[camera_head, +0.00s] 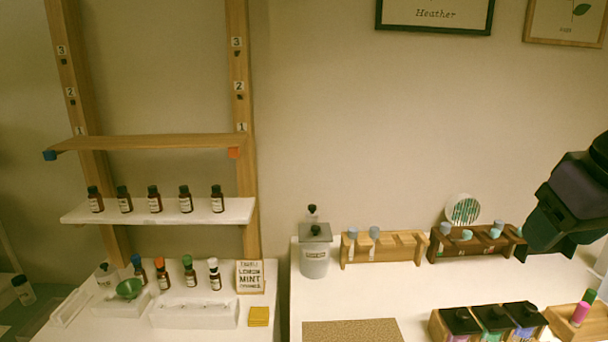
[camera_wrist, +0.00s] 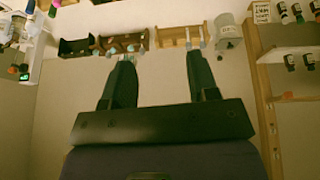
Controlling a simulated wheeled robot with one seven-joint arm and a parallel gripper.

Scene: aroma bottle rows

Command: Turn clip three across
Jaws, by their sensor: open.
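No part in view is plainly labelled as clip three. Small teal and blue-grey pegs stand in a dark brown wooden rack (camera_head: 475,248) at the right of the back table, some upright and some lower or tilted. The rack also shows in the wrist view (camera_wrist: 125,45). A lighter wooden rack (camera_head: 385,251) beside it holds two blue-grey pegs (camera_head: 353,233); it also shows in the wrist view (camera_wrist: 180,42). My gripper (camera_wrist: 160,58) is open and empty, its two dark fingers apart. In the head view my dark wrist is at the right edge, near the dark rack's right end.
A grey lidded jar (camera_head: 315,255) stands left of the racks. Bottles in a divided wooden box (camera_head: 440,327) and a tray with coloured tubes (camera_head: 565,325) stand in front. Shelves (camera_head: 160,213) with brown bottles are at left. White table is clear between racks and cork mat (camera_head: 352,331).

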